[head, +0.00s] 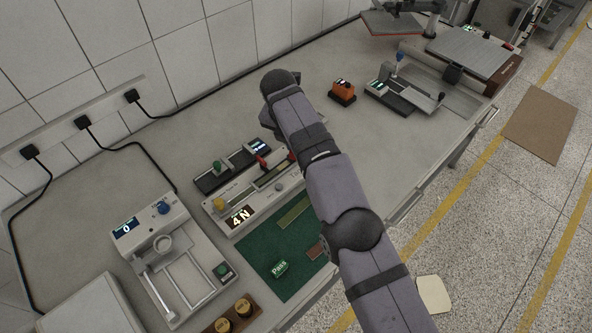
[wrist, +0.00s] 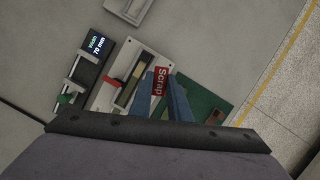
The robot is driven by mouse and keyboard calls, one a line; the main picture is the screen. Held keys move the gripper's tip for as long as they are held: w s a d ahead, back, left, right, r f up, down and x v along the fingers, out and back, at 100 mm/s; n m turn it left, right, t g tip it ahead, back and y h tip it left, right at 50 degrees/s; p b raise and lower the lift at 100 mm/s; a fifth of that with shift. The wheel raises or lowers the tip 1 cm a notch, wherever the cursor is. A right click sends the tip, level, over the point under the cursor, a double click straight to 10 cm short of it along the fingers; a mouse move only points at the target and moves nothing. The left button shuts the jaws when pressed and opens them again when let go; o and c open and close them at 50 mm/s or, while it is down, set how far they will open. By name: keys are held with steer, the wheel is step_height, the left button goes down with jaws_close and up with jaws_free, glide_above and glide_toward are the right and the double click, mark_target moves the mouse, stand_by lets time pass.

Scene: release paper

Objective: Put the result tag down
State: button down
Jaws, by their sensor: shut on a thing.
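My gripper (wrist: 160,84) shows in the wrist view with its two blue fingers shut on a red tag marked "Scrap" (wrist: 160,80). The tag is between the fingertips, over the pale tester with the red lever and near the edge of the green mat (wrist: 202,98). I cannot tell its height. In the head view my arm hides the gripper and the held tag. A green tag marked "Pass" (head: 280,268) lies on the green mat (head: 263,256) in that view.
The pale tester reading "4 N" (head: 239,216) stands behind the mat, beside a dark width gauge (wrist: 92,62). An orange device (head: 342,91) stands farther back. Mat space around the Pass tag is bare.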

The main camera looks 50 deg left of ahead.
step_height(320, 180, down, 5)
steer(key=shift+r+b, duration=0.15)
steer(key=shift+b, duration=0.8)
steer(key=shift+f+p, duration=0.75)
steer(key=shift+f, duration=1.55)
steer(key=shift+f, duration=0.15)
steer(key=c, duration=1.7)
jaws_free()
steer(key=shift+o, duration=0.2)
steer(key=b+v, duration=0.2)
steer(key=v, duration=1)
steer(key=shift+b, duration=0.35)
